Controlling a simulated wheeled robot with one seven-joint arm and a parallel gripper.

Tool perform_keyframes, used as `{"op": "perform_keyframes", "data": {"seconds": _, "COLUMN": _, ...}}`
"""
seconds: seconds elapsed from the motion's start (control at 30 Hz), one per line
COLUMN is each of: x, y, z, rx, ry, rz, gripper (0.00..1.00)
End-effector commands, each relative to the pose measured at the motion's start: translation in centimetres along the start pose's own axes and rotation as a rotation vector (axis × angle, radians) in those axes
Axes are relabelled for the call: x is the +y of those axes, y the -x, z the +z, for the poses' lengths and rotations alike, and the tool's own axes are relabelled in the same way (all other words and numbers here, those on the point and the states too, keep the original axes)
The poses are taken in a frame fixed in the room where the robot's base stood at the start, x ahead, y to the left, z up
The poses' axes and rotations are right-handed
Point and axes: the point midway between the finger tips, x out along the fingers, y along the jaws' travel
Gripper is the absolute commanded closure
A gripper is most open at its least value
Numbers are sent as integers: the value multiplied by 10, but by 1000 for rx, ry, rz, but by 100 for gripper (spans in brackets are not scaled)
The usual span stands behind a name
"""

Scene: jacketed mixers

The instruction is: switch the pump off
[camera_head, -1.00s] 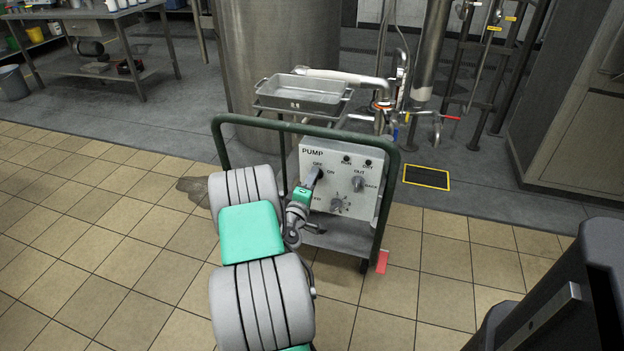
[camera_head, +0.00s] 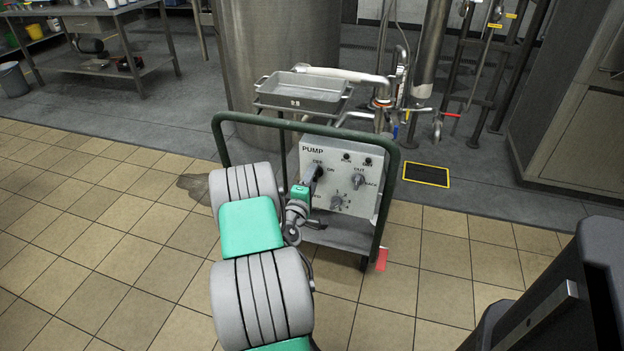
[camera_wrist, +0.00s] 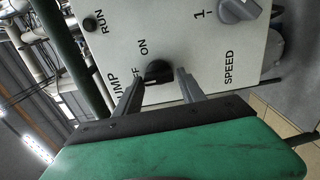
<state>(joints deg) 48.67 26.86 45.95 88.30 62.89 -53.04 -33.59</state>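The pump's control panel (camera_head: 341,205) is a pale box on a green-framed cart. Its black OFF/ON knob (camera_head: 318,173) sits at the upper left, beside the OFF and ON labels. In the wrist view the knob (camera_wrist: 158,72) shows between the two grey fingertips of my gripper (camera_wrist: 160,82). The fingers are apart, one on each side of the knob; I cannot tell whether they touch it. The OFF label is partly hidden by a finger. I cannot clearly tell which label the knob points to. My gripper (camera_head: 311,180) is just in front of the panel in the head view.
A second selector knob (camera_head: 358,181) and a speed knob (camera_head: 337,202) are on the same panel. The cart's green frame (camera_head: 386,190) rises around it. A metal tray (camera_head: 303,93) and pipework are behind. Tiled floor lies open on the left.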

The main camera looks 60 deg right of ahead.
Motion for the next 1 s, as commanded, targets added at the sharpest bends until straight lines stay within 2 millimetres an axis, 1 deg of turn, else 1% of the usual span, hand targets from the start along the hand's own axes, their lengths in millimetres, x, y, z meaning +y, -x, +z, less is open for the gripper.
{"op": "perform_keyframes", "data": {"seconds": 0.03, "x": 0, "y": 0, "z": 0, "rx": 0, "ry": 0, "rz": 0, "gripper": 48}}
{"op": "perform_keyframes", "data": {"seconds": 0.13, "x": 0, "y": 0, "z": 0, "rx": 0, "ry": -1, "rz": 0, "gripper": 40}}
{"op": "perform_keyframes", "data": {"seconds": 0.37, "x": 0, "y": 0, "z": 0, "rx": 0, "ry": -1, "rz": 0, "gripper": 40}}
{"op": "perform_keyframes", "data": {"seconds": 0.43, "x": 0, "y": 5, "z": -1, "rx": 1, "ry": 0, "rz": -1, "gripper": 40}}
{"op": "perform_keyframes", "data": {"seconds": 0.57, "x": 0, "y": 27, "z": -2, "rx": 4, "ry": 1, "rz": -1, "gripper": 40}}
{"op": "perform_keyframes", "data": {"seconds": 0.7, "x": 0, "y": 56, "z": -2, "rx": 4, "ry": 1, "rz": 0, "gripper": 40}}
{"op": "perform_keyframes", "data": {"seconds": 0.8, "x": 0, "y": 71, "z": -1, "rx": 3, "ry": 0, "rz": -1, "gripper": 40}}
{"op": "perform_keyframes", "data": {"seconds": 0.9, "x": 0, "y": 78, "z": 0, "rx": 1, "ry": -1, "rz": 0, "gripper": 40}}
{"op": "perform_keyframes", "data": {"seconds": 1.0, "x": 0, "y": 78, "z": 0, "rx": 0, "ry": -2, "rz": 1, "gripper": 40}}
